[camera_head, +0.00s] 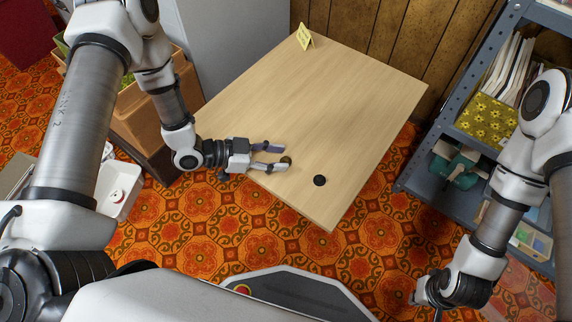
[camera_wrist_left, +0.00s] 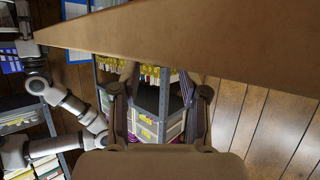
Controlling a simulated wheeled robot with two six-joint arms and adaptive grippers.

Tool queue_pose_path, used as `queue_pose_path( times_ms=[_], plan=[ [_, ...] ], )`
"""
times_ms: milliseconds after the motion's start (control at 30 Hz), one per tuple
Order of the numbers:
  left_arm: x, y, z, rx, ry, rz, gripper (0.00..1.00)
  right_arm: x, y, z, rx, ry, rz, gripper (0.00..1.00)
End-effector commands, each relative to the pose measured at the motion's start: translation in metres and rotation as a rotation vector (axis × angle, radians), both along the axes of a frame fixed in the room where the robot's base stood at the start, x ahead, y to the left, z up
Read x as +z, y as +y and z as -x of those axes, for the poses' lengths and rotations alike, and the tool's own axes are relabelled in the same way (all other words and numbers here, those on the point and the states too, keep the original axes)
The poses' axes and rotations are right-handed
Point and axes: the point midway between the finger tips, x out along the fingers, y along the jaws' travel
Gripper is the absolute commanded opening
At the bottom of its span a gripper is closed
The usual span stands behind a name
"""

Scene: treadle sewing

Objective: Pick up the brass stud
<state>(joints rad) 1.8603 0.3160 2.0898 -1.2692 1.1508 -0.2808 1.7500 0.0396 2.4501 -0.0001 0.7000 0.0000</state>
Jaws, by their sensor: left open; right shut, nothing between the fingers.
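The brass stud (camera_head: 287,159) is a small, dark, brass-coloured round piece low on the wooden table (camera_head: 330,95), near its front left edge. My left gripper (camera_head: 283,157) is open, reaching in from the left low over the table top. Its fingertips lie on either side of the stud in the head view; I cannot tell whether they touch it. The left wrist view shows the two spread fingers (camera_wrist_left: 158,85), and I cannot make out the stud there. My right gripper (camera_head: 425,300) is shut and empty, low at the right, away from the table.
A black disc (camera_head: 319,180) lies on the table to the right of the stud. A yellow folded card (camera_head: 304,38) stands at the far corner. A grey metal shelf (camera_head: 425,165) with books and boxes is at the right. The table's middle is clear.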

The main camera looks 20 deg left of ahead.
Motion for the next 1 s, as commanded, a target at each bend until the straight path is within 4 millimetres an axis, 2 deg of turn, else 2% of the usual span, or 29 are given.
queue_pose_path(
  times_ms=[33, 100, 300, 367, 400, 433, 833, 1000],
  plan=[
    [-0.007, -0.007, -0.003, -0.005, 0.000, -0.002, 0.44, -0.007, 0.000, 0.000, 0.000, 0.000, 0.000, 0.00],
    [-0.008, -0.012, -0.006, -0.001, 0.000, -0.001, 0.44, -0.008, 0.000, 0.000, 0.000, 0.000, 0.000, 0.00],
    [-0.006, -0.012, -0.007, 0.001, 0.000, 0.000, 0.44, -0.006, 0.000, 0.000, 0.000, 0.000, 0.000, 0.00],
    [-0.006, -0.012, -0.007, 0.001, 0.000, 0.000, 0.23, -0.006, 0.000, 0.000, 0.000, 0.000, 0.000, 0.00],
    [-0.006, -0.012, -0.006, 0.001, 0.000, 0.000, 0.09, -0.006, 0.000, 0.000, 0.000, 0.000, 0.000, 0.00],
    [-0.006, -0.012, -0.006, 0.001, 0.001, -0.001, 0.00, -0.006, 0.000, 0.000, 0.000, 0.000, 0.000, 0.00],
    [-0.005, -0.012, -0.006, 0.001, 0.003, -0.001, 0.00, -0.006, 0.000, 0.000, 0.000, 0.000, 0.000, 0.00],
    [0.007, -0.012, -0.006, 0.001, 0.003, -0.001, 0.00, 0.002, 0.000, 0.000, 0.000, 0.000, 0.000, 0.00]
  ],
)
